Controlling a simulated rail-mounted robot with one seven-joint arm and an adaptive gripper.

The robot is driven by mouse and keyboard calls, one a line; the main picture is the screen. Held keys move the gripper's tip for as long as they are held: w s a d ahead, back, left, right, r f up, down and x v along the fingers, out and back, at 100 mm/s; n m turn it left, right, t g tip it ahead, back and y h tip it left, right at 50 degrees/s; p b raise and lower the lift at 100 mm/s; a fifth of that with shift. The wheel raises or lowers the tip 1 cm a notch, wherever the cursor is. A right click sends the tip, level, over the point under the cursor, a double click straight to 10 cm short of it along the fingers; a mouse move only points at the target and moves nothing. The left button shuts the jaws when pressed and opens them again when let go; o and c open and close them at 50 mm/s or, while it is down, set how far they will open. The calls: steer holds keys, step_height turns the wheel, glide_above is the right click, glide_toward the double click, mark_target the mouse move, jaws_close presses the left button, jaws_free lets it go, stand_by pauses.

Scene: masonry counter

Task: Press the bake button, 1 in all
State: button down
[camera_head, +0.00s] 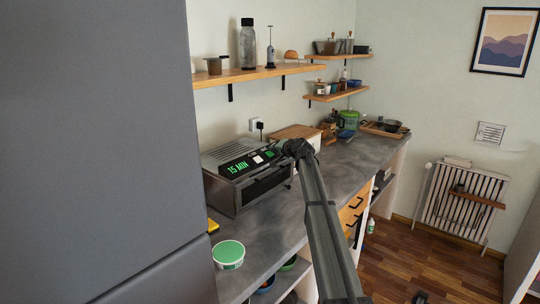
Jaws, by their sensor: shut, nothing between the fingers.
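A grey metal countertop oven (262,191) stands on the counter. Its slanted top panel has a display (238,168) with green "15 MIN" lettering. To the right of the display is a small pale button (258,159); other small marks beside it are too small to read, so I cannot tell which one is the bake button. My gripper (281,148) is shut and empty, at the right end of the panel. My arm reaches up to it from the lower right. I cannot tell whether the fingertips touch the panel, and the arm hides part of the oven's right end.
A tall grey cabinet front (100,150) fills the left. A green-lidded tub (228,255) stands on the near counter. A wooden box (297,133), a green pot (348,119) and a tray (385,131) lie beyond the oven. A wall shelf (260,73) hangs above.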

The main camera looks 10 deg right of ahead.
stand_by(0.4)
steer(key=shift+w+a+f+b, duration=0.15)
steer(key=shift+f+b, duration=0.25)
steer(key=shift+b, duration=0.1)
steer(key=shift+w+a+f+b, duration=0.1)
steer(key=shift+w+f+b, duration=0.05)
steer(key=shift+f+b, duration=0.2)
stand_by(0.7)
steer(key=shift+r, duration=0.1)
steer(key=shift+s+d+r, duration=0.25)
steer(key=shift+s+r, duration=0.05)
steer(key=shift+r, duration=0.3)
steer(key=shift+r, duration=0.1)
stand_by(0.3)
steer(key=r, duration=0.1)
steer(key=s+d+r, duration=0.1)
steer(key=r, duration=0.1)
steer(key=r+p, duration=0.1)
steer(key=shift+s+d+r, duration=0.15)
steer(key=shift+s+d, duration=0.15)
steer(key=shift+s, duration=0.05)
stand_by(0.5)
